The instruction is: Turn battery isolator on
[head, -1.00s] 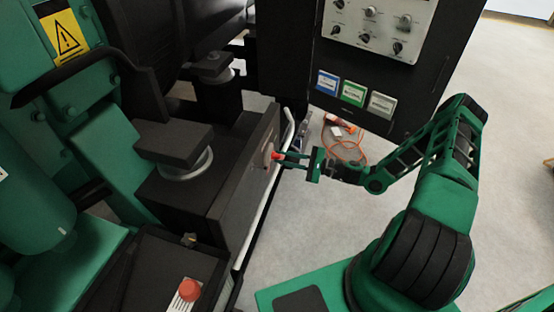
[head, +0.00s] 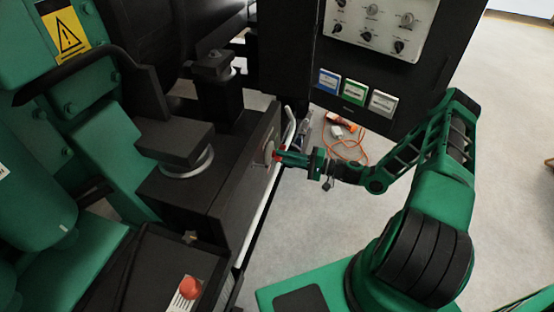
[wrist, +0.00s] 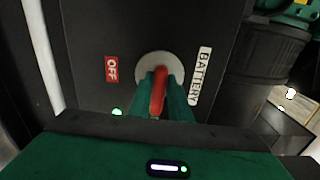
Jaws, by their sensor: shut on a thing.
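The battery isolator has a red handle (wrist: 158,92) on a round pale plate (wrist: 174,62) on a dark panel. A red OFF label (wrist: 111,69) is left of the plate and a white BATTERY label (wrist: 201,75) is right of it in the wrist view. My gripper (wrist: 160,100) is shut on the red handle, with a green finger on each side. In the head view, my gripper (head: 286,158) reaches the side of the black box from the right. The fingers cover much of the handle. The handle's red also shows at the fingertips (head: 277,155).
A pale rail (head: 262,205) runs along the box beside my gripper. A control panel with knobs (head: 385,25) hangs above. A red button (head: 189,288) is at the lower front. An orange cable (head: 350,145) lies on the floor behind.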

